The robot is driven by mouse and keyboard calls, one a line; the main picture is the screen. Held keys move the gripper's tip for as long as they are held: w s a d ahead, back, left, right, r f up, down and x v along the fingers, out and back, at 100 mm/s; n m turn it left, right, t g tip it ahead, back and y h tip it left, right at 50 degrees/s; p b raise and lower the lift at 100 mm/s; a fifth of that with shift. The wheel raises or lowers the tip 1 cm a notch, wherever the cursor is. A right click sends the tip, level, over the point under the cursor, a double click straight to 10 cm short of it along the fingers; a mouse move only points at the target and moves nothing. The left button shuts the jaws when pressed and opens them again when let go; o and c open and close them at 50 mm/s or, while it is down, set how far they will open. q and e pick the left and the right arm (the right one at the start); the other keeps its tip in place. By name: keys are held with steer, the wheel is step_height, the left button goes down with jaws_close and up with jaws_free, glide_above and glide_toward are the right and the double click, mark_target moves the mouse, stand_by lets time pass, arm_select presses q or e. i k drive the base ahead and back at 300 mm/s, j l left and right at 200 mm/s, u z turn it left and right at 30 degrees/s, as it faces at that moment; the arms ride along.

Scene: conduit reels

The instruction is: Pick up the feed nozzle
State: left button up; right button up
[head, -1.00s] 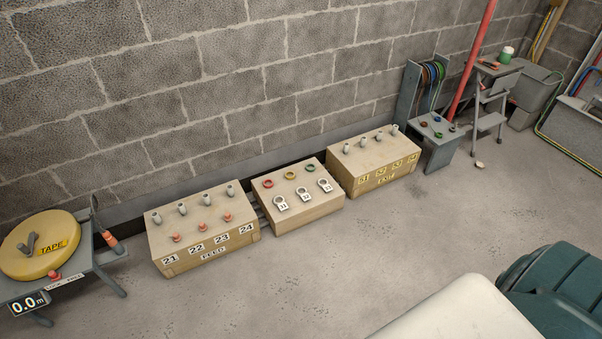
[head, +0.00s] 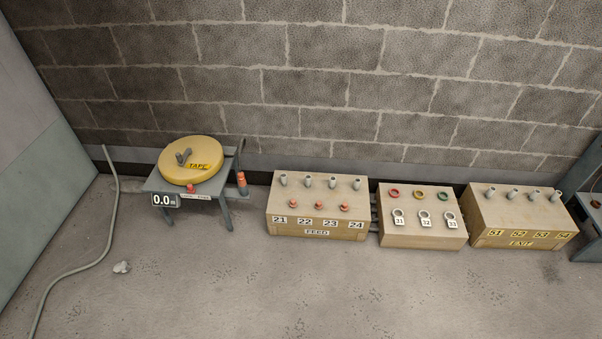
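An orange and dark grey piece (head: 242,184) stands at the right side of the tape stand (head: 226,207); it may be the feed nozzle, but it is too small to be sure. The yellow tape reel (head: 172,166) lies on the stand, with a crank on top and a 0.0 m display (head: 164,200) at the front. The FEED box (head: 292,229) has several grey pipe stubs at the back and three orange-red caps in front, above labels 21 to 24. Neither of my grippers is in view.
A box with coloured rings and tags 31 to 33 (head: 424,241) and the EXIT box (head: 487,226) stand right of the FEED box, along the block wall. The floor in front is clear.

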mark_target(242, 182)
steer(key=i+l+u, duration=0.2)
steer(key=i, duration=0.35)
steer(key=i+l+u, duration=0.25)
steer(key=i, duration=0.3)
steer(key=i+l+u, duration=0.2)
steer(key=i, duration=0.35)
